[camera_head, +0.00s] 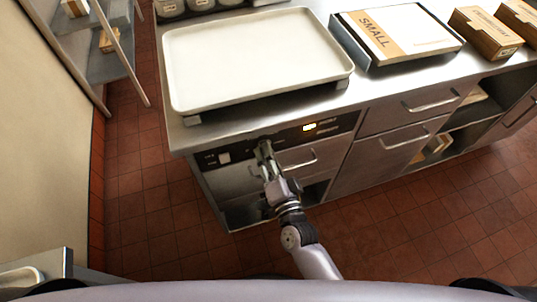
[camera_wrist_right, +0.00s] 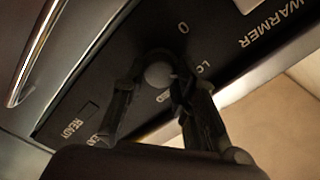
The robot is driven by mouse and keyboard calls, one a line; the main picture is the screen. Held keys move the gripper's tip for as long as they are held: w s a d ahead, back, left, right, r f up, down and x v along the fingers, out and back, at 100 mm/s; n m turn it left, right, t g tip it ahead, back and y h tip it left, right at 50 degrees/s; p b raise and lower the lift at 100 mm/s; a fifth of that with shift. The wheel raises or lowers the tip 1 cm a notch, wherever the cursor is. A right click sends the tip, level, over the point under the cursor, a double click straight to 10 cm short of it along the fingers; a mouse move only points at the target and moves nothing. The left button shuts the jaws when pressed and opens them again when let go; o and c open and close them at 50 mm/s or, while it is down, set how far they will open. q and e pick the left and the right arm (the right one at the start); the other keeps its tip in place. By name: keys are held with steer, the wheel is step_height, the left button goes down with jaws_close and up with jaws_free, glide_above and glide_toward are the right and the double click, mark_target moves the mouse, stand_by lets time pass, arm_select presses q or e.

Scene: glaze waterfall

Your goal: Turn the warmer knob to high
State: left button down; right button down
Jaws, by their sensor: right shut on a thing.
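The warmer's dark control panel (camera_head: 285,138) runs along the front edge of the steel counter, and it also shows in the right wrist view (camera_wrist_right: 120,45). The round grey knob (camera_wrist_right: 158,75) sits between the two fingers of my right gripper (camera_wrist_right: 155,82). The fingers are shut on the knob. Around the knob I read a "0" and a partly covered "LO"; a further mark is mostly hidden by a finger. The knob's pointer cannot be made out. In the head view my right gripper (camera_head: 264,150) covers the knob. My left gripper is not in view.
A large pale tray (camera_head: 255,55) stands on the counter above the panel. Drawer handles (camera_head: 300,160) stick out below. A white-topped box (camera_head: 400,30) and brown cartons (camera_head: 485,35) stand at right. Tiled floor is clear in front.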

steer(key=m, duration=0.3)
steer(key=shift+m, duration=0.4)
steer(key=m+b, duration=0.1)
steer(key=m, duration=0.3)
steer(key=shift+m, duration=0.3)
steer(key=m+b, duration=0.1)
steer(key=m, duration=0.3)
steer(key=shift+b, duration=0.4)
steer(key=m+b, duration=0.1)
steer(key=m, duration=0.4)
steer(key=shift+f+b, duration=0.1)
steer(key=shift+b, duration=0.2)
steer(key=m+b, duration=0.1)
steer(key=m, duration=0.2)
steer(key=shift+m, duration=0.3)
steer(key=m, duration=0.3)
steer(key=shift+m+b, duration=0.4)
steer(key=m, duration=0.5)
steer(key=shift+m, duration=0.3)
